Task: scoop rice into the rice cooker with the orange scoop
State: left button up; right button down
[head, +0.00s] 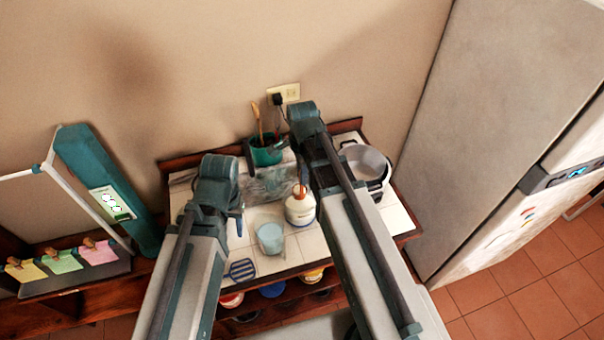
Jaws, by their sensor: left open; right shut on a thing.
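The rice cooker (369,159) is a pale open pot with dark handles at the right of the tiled counter. It looks empty from here. A small orange part of the scoop (299,190) shows over a white rounded container (300,212) in the middle. My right gripper (303,178) is there, mostly hidden by its own arm, shut on the orange scoop. The scoop's bowl and any rice cannot be made out. My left gripper (238,222) is open and empty over the left of the counter, largely hidden by its wrist.
A pale blue cup (270,238) and a blue striped trivet (242,269) are near the front. A green pot with utensils (266,152) and a clear box (268,184) stand at the back. A fridge (500,130) bounds the right. Bowls sit on the shelf below.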

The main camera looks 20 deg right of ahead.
pick_arm(q)
notch_tip(320, 180, up, 7)
jog(key=p, duration=0.6)
jog(key=shift+f, duration=0.15)
pick_arm(e)
jog(key=shift+s+r, duration=0.15)
jog(key=shift+r, duration=1.5)
jog(key=shift+s+r, duration=0.15)
jog(key=shift+r, duration=1.5)
